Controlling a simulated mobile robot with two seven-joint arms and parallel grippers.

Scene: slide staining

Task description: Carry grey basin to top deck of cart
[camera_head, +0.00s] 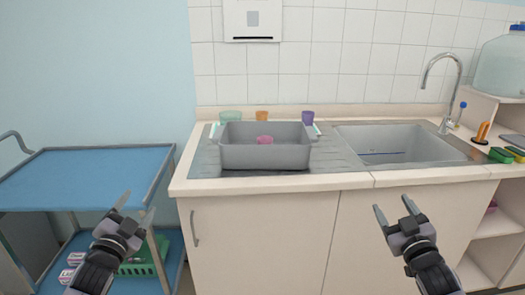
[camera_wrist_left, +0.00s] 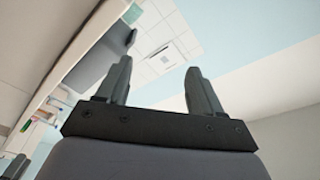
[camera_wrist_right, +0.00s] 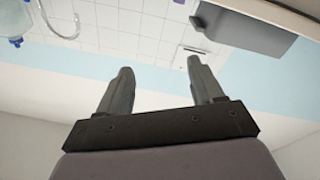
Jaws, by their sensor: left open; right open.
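The grey basin (camera_head: 265,157) sits on the drainboard left of the sink, with a pink cup (camera_head: 264,140) showing inside it. The basin also shows in the right wrist view (camera_wrist_right: 240,30) and the left wrist view (camera_wrist_left: 97,55). The cart (camera_head: 90,175) stands at the left; its blue top deck is bare. My left gripper (camera_head: 133,208) is open and empty, in front of the cart's right side and apart from the basin. My right gripper (camera_head: 392,209) is open and empty in front of the cabinet, below and right of the basin.
Green (camera_head: 230,116), orange (camera_head: 262,115) and purple (camera_head: 308,117) cups stand behind the basin. The sink (camera_head: 400,146) with its tap (camera_head: 446,90) is to the right. A green basket (camera_head: 142,262) is on the cart's lower deck. Shelves (camera_head: 495,232) stand at the far right.

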